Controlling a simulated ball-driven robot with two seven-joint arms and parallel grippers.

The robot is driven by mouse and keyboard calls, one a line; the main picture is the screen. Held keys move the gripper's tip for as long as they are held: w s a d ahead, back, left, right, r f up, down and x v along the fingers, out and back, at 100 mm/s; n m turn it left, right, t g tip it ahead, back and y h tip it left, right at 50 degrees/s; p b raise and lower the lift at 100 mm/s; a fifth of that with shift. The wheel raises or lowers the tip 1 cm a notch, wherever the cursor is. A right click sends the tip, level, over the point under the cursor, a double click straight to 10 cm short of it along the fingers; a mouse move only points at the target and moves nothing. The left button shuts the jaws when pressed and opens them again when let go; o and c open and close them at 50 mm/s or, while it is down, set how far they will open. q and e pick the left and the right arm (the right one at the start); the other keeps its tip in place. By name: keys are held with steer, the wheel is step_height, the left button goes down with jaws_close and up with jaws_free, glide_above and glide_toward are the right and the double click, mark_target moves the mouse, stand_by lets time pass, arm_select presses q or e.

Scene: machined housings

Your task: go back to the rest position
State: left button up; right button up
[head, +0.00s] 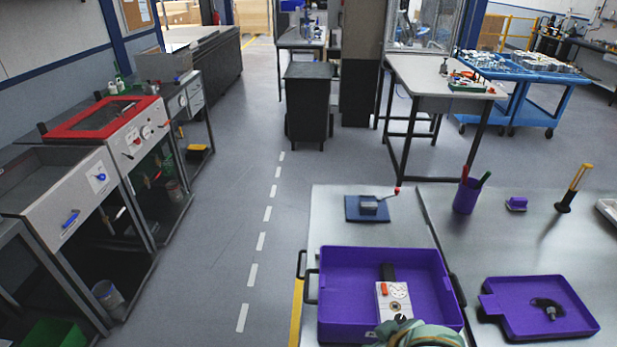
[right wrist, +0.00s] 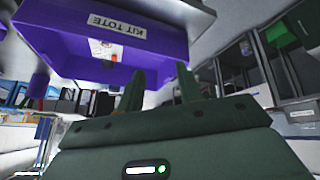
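A purple kit tote (head: 340,262) stands on the grey bench in the head view. A white device (head: 394,300) with a dial and a red part lies inside it. The tote (right wrist: 65,48) also fills the upper left of the right wrist view, its "KIT TOTE" label facing me. My right gripper (right wrist: 158,85) shows two dark green fingers apart, with nothing seen between them. A green rounded part of my arm shows at the bottom of the head view, overlapping the tote's near edge; its fingertips cannot be made out there. My left gripper is not in view.
A purple tray (head: 500,308) with a dark part lies right of the tote. Grey machines line the left; the floor between is clear.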

steer(key=s+d+r+h, duration=0.1)
steer(key=s+d+h, duration=0.2)
steer(key=s+d, duration=0.35)
steer(key=s+d+r+h, duration=0.1)
steer(key=s+d+h, duration=0.2)
steer(key=d, duration=0.7)
steer(key=s+a+f+g+y+b, duration=0.1)
steer(key=s+a+f+b, duration=0.1)
steer(key=f, duration=0.9)
steer(key=s+a+f+g+y+b, duration=0.1)
steer(key=f+b, duration=0.2)
steer(key=f, duration=0.8)
steer(key=s+a+f+y+b, duration=0.1)
steer(key=s+a+f+b, duration=0.1)
steer(key=f, duration=1)
steer(key=s+f+m+g+y+b, duration=0.1)
steer(key=s+f+b, duration=0.4)
steer(key=s+f, duration=1.2)
steer(key=shift+s+f+m+g, duration=0.35)
steer(key=shift+f+m+g, duration=0.4)
steer(key=shift+g, duration=0.35)
